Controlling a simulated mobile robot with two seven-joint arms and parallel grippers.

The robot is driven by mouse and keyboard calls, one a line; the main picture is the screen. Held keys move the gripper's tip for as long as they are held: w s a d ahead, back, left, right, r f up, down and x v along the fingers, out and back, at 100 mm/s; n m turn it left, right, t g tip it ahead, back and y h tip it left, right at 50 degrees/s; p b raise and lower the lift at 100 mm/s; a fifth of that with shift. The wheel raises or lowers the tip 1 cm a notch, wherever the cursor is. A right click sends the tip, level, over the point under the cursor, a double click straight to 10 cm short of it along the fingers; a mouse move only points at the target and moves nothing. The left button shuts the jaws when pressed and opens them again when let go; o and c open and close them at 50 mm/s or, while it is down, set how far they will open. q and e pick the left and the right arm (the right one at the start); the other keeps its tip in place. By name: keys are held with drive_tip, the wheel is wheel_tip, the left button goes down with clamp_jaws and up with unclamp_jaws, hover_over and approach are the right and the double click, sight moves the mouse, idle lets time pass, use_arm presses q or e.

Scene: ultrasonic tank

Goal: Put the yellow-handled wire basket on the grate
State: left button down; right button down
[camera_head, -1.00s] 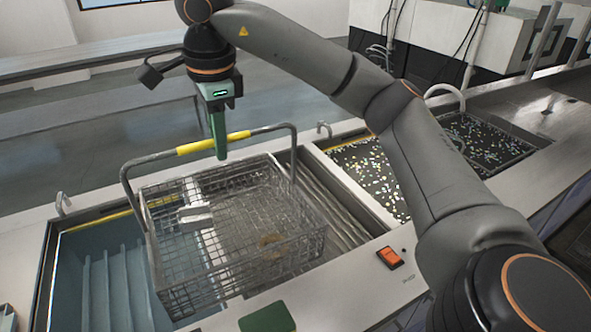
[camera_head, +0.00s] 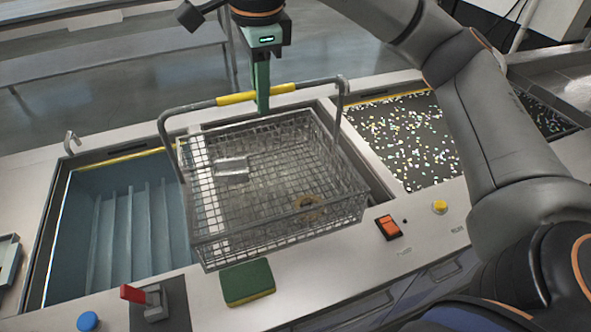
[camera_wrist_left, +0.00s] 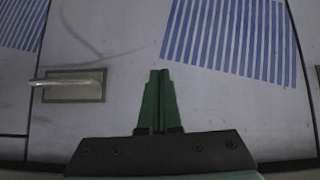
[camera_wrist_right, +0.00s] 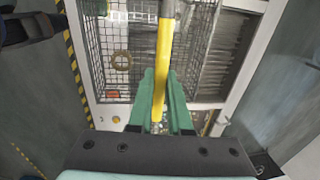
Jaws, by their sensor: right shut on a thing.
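The wire basket (camera_head: 270,235) hangs by its yellow handle (camera_head: 236,98) in my right gripper (camera_head: 263,104). In the right wrist view, the gripper's green fingers (camera_wrist_right: 162,78) close around the yellow bar (camera_wrist_right: 163,55). A pale block (camera_head: 232,170) and a brass-coloured ring (camera_head: 308,203) lie inside the basket. The basket is over the middle bay of the bench and hides most of it. A ribbed grey surface, apparently the grate (camera_wrist_right: 225,45), shows beside the basket in the right wrist view. My left gripper (camera_wrist_left: 158,75) is shut and empty, away from the basket.
A blue tank (camera_head: 125,235) with ribs inside is left of the basket. A bay of speckled pellets (camera_head: 405,140) is to its right. A green sponge (camera_head: 248,282), a red-handled lever (camera_head: 140,298) and an orange switch (camera_head: 388,228) are along the front edge.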

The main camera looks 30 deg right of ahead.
drive_tip(key=shift+d, duration=0.25)
drive_tip(key=w+d+f+p, duration=0.1)
drive_tip(key=w+d+f, duration=0.6)
drive_tip(key=d+f, duration=0.4)
drive_tip(key=shift+w+d+f, duration=0.25)
drive_tip(key=shift+f, duration=0.7)
drive_tip(key=c, duration=1.3)
unclamp_jaws()
drive_tip(key=shift+f, duration=0.15)
drive_tip(key=o, duration=0.5)
drive_tip(key=shift+s, duration=0.1)
drive_tip(key=shift+c, duration=0.2)
wheel_tip(320, 180, up, 12)
drive_tip(key=s, duration=0.1)
drive_tip(key=shift+s+a, duration=0.25)
drive_tip(key=shift+s, duration=0.05)
